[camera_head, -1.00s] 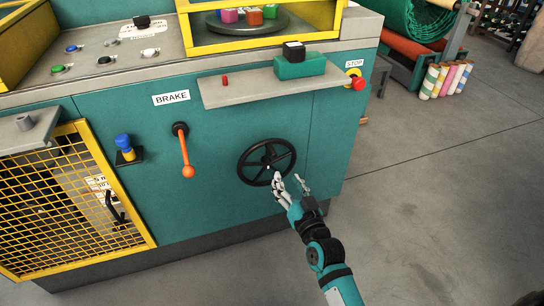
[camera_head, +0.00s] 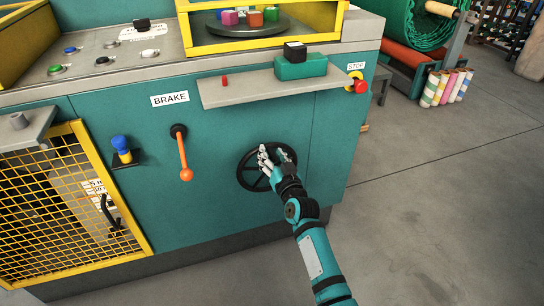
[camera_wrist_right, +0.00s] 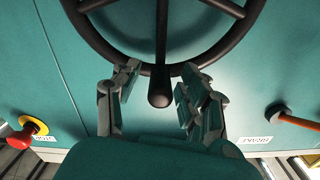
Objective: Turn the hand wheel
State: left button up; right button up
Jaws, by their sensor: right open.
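The black spoked hand wheel (camera_head: 243,176) is on the teal front panel of the machine, below the grey shelf. My right gripper (camera_head: 273,156) is in front of it and hides its middle and right part in the head view. In the right wrist view the wheel's rim (camera_wrist_right: 100,46) and spokes show, with a dark knob (camera_wrist_right: 159,93) at the rim. The open fingers of my right gripper (camera_wrist_right: 160,98) stand on either side of that knob; I cannot tell whether they touch it. My left gripper is not in view.
An orange brake lever (camera_head: 183,158) hangs left of the wheel. A grey shelf (camera_head: 240,93) with a teal-and-black block (camera_head: 300,66) juts out above. A red stop button (camera_head: 361,87) is at the right corner.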

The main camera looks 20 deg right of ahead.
grip_shut()
jog(key=shift+d, duration=0.1)
dwell(0.4)
